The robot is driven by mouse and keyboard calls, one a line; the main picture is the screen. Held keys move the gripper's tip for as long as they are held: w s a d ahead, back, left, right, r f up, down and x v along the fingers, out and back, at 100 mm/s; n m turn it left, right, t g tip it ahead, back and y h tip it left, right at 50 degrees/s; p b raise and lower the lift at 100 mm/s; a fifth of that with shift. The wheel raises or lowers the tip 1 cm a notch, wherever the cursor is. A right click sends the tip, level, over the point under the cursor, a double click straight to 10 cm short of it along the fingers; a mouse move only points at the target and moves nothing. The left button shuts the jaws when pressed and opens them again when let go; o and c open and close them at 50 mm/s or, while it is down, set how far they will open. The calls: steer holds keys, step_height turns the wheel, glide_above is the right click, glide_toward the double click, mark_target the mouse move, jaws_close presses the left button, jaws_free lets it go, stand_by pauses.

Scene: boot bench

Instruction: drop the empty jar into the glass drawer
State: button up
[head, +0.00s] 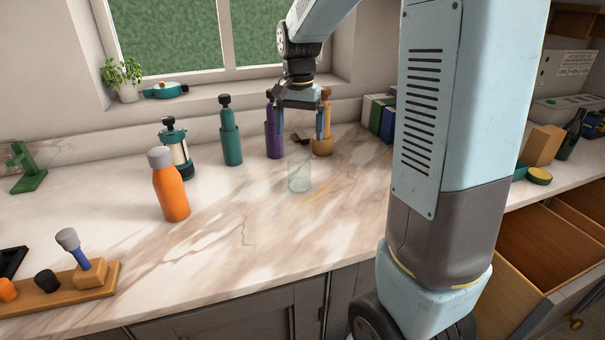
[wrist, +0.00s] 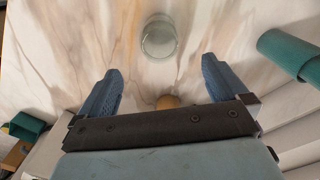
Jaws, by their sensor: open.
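The empty jar (head: 299,175) is clear glass and stands on the marble counter. In the wrist view the jar (wrist: 159,37) sits beyond my fingertips, midway between them and apart from both. My gripper (head: 303,136) is open and empty, pointing down above and behind the jar in the head view. Its two blue-grey fingers (wrist: 160,80) are spread wide. An open wooden drawer (head: 530,255) is at the lower right, partly hidden by my arm. I cannot tell which of its compartments is for glass.
Teal (head: 230,140) and purple (head: 274,135) bottles and a wooden mill (head: 322,135) stand close around my gripper. An orange bottle (head: 170,188) and coffee press (head: 176,150) are left. A green bottle (head: 573,135) and box (head: 544,146) are right. The front counter (head: 250,245) is clear.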

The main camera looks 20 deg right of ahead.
mark_target(299, 168)
step_height(299, 168, down, 12)
steer(key=shift+f, duration=0.15)
steer(key=shift+s, duration=0.1)
stand_by(0.5)
steer(key=shift+c, duration=0.4)
steer(key=c, duration=1.2)
steer(key=shift+c, duration=0.2)
